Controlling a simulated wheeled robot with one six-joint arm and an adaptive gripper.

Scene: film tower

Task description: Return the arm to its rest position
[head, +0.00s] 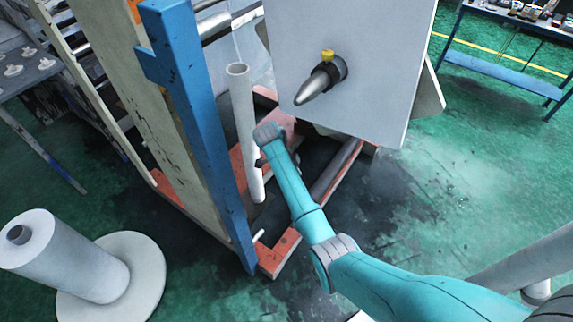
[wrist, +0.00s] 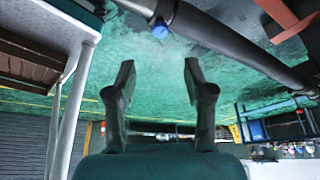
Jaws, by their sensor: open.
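My teal arm (head: 295,192) reaches from the lower right of the head view to the middle, with its wrist end beside a pale upright tube and below a large pale panel. My gripper is mostly hidden at the arm's far end in the head view. In the wrist view my gripper (wrist: 158,70) has its two dark fingers spread wide apart. Nothing is between them, and green floor shows through the gap.
The pale tube (head: 242,125), blue post (head: 190,120) and pale panel (head: 375,65) with its dark cone (head: 320,83) stand close around the arm. A white roll (head: 70,255) stands on a disc at lower left. Open green floor (head: 465,190) lies right.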

